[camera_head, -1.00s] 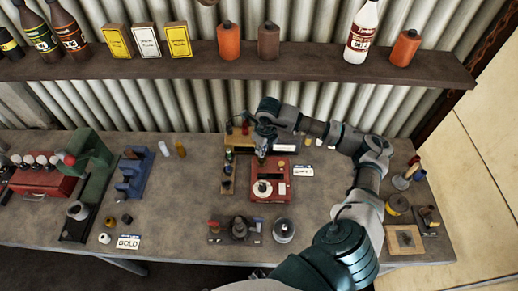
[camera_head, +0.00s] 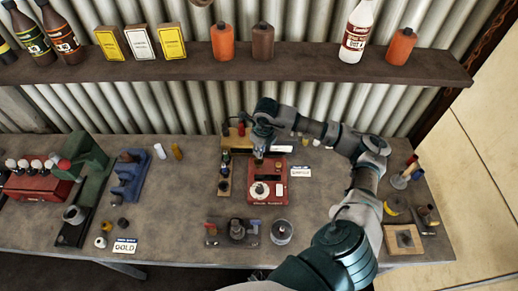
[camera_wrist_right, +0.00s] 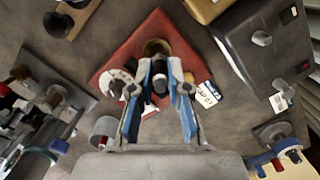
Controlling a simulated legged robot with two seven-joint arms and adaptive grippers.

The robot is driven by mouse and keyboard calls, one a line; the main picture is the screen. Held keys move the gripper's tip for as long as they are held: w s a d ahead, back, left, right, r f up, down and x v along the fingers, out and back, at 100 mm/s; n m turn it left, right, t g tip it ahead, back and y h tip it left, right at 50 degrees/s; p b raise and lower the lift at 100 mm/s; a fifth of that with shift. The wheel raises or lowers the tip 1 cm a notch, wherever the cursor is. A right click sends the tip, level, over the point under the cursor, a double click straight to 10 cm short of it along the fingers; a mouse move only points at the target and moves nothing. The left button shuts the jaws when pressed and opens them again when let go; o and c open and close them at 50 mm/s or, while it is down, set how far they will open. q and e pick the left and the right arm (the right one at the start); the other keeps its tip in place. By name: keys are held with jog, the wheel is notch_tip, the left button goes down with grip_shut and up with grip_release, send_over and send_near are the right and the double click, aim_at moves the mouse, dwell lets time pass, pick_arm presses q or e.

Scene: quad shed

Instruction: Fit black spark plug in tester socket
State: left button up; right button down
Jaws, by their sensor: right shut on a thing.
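The red tester (camera_head: 280,192) stands on the bench with a white dial on its top. In the right wrist view, the tester (camera_wrist_right: 118,62) lies under my gripper, and a round brass-coloured socket (camera_wrist_right: 155,46) shows just beyond the fingertips. My right gripper (camera_head: 259,153) is over the tester's far end, pointing down. In the wrist view its fingers (camera_wrist_right: 160,78) are shut on a small dark piece with a pale end, seemingly the black spark plug (camera_wrist_right: 160,84). The fingers hide much of it, and I cannot tell whether its tip is in the socket. My left gripper is not in view.
A narrow stand (camera_head: 225,178) with small plugs is just left of the tester. A white label card (camera_head: 300,171) lies to its right. A round tin (camera_head: 281,232) and a dark fixture (camera_head: 238,229) stand in front. Bare bench lies left of the stand.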

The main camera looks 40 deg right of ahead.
jog(key=shift+d+f, duration=0.1)
jog(key=shift+d, duration=0.2)
jog(key=shift+a, duration=0.5)
jog(key=shift+a+f, duration=0.15)
jog(key=shift+f, duration=0.1)
pick_arm(q)
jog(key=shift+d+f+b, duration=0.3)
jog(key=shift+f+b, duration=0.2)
jog(key=shift+b, duration=0.05)
pick_arm(e)
jog(key=shift+f, duration=0.45)
jog(key=shift+a+r, duration=0.1)
jog(key=shift+a, duration=0.1)
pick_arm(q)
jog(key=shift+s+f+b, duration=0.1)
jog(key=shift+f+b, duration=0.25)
pick_arm(e)
jog(key=shift+d+f, duration=0.2)
jog(key=shift+f, duration=0.3)
